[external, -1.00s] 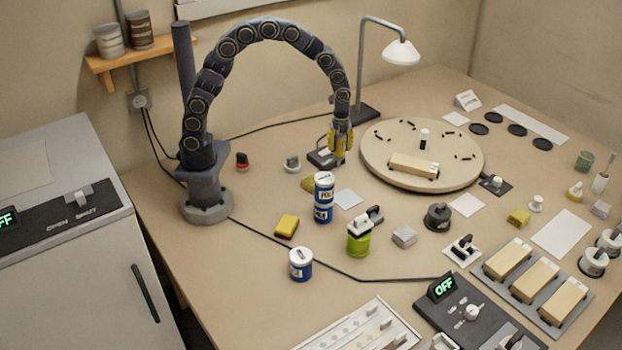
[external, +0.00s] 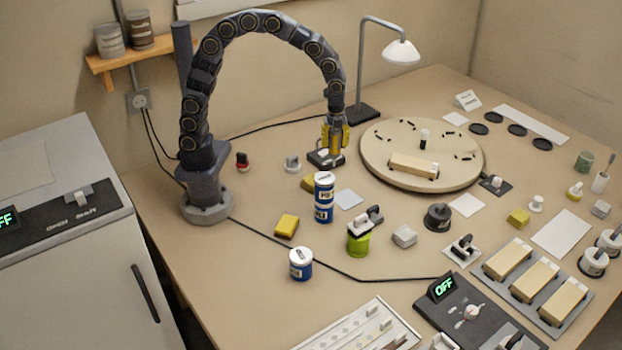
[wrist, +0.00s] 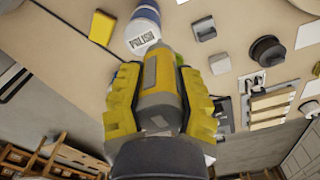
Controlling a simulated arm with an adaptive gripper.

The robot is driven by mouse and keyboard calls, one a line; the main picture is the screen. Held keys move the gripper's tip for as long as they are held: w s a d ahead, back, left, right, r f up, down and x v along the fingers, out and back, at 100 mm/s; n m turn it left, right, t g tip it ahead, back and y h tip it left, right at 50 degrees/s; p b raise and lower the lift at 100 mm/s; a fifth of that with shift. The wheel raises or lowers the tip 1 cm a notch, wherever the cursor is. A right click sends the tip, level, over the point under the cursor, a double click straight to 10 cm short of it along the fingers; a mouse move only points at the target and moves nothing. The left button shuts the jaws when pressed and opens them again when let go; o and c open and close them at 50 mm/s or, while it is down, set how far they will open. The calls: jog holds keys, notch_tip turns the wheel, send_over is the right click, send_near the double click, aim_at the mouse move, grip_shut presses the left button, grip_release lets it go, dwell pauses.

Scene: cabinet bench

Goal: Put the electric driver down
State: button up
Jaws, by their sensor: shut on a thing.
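The electric driver, a yellow and grey body (wrist: 160,85), is between the two yellow fingers of my gripper (wrist: 163,95) in the wrist view. My gripper is shut on it. In the external view my gripper (external: 336,138) points down, just above or at a small dark block with a light edge (external: 325,159) on the bench. The driver is mostly hidden by the fingers there. I cannot tell whether the driver touches the block.
A round wooden turntable (external: 385,177) lies close on the right. A desk lamp (external: 401,52) stands behind.

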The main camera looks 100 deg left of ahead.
jog(key=s+d, duration=0.3)
jog(key=d, duration=0.6)
jog(key=s+d, duration=0.3)
jog(key=d, duration=0.7)
jog(key=shift+m, duration=0.3)
jog(key=shift+w+d+f, duration=0.95)
jog(key=shift+w+f, duration=1.1)
jog(key=shift+f, duration=0.95)
jog(key=shift+w+d+f, duration=0.95)
jog(key=shift+w+f, duration=1.05)
jog(key=shift+f, duration=1)
jog(key=shift+w+d+f, duration=0.95)
jog(key=shift+w+f, duration=1.1)
jog(key=shift+f, duration=0.95)
